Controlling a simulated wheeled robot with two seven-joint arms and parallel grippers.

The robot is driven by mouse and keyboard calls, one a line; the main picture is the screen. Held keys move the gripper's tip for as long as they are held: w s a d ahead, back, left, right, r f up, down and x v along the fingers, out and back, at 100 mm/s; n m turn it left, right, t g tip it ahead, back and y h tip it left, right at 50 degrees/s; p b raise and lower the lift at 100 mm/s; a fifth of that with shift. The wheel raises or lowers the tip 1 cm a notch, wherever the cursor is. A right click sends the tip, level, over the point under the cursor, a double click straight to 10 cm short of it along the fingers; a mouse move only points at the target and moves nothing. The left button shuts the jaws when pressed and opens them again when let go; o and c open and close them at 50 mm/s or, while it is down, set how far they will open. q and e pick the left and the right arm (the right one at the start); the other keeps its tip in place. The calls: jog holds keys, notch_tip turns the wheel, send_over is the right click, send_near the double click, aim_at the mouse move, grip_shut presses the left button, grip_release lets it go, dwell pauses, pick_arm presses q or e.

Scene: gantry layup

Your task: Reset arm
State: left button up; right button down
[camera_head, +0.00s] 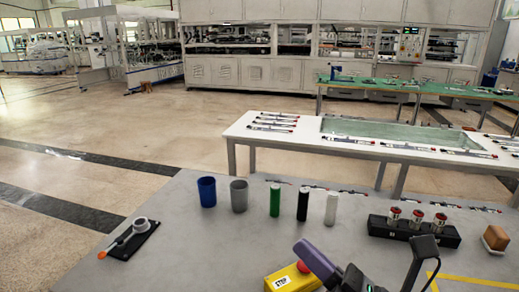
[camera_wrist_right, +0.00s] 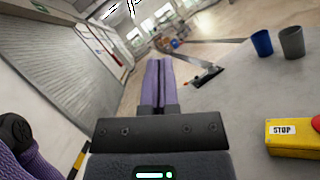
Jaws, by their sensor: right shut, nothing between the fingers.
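My right gripper (camera_head: 305,250) is at the bottom of the head view, over the near part of the grey table (camera_head: 190,240). Its purple fingers point up and left, beside the yellow stop box (camera_head: 290,279). In the right wrist view the two fingers (camera_wrist_right: 158,66) lie together, shut with nothing between them. The stop box (camera_wrist_right: 288,138) is to their right there, apart from them. My left gripper is not in view.
A blue cup (camera_head: 207,191), a grey cup (camera_head: 239,195) and green, black and white cylinders (camera_head: 303,204) stand in a row. A black rack (camera_head: 414,231) holds red-topped pieces. A black pad (camera_head: 133,240) lies left. Bare tabletop lies between pad and stop box.

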jog(key=d+f+m+t+h, duration=0.1)
jog(key=d+f+m+h, duration=0.65)
jog(key=m, duration=0.65)
jog(key=d+f+m+h, duration=0.4)
jog(key=m+h, duration=0.7)
jog(key=m, duration=0.4)
jog(key=s+a+f+m+g+y, duration=0.15)
jog(key=s+f+m+g, duration=0.25)
jog(key=s+f+g, duration=0.4)
jog(key=s+a+f+m+g+y, duration=0.1)
jog(key=s+a+f+m+g, duration=0.1)
jog(key=s+f+m+g, duration=0.55)
jog(key=s+d+f+n, duration=0.1)
jog(key=s+f+n, duration=0.15)
jog(key=f, duration=0.75)
jog(key=s+d+f+n, duration=0.1)
jog(key=s+f, duration=0.3)
jog(key=f, duration=0.6)
jog(key=s+d+f, duration=0.2)
jog(key=s+f, duration=0.2)
jog(key=s, duration=0.2)
jog(key=s+d+f+h, duration=0.1)
jog(key=s+d+f, duration=0.1)
jog(key=s+f, duration=0.2)
jog(key=s, duration=0.3)
jog(key=shift+s+g, duration=0.3)
jog(key=shift+g, duration=0.05)
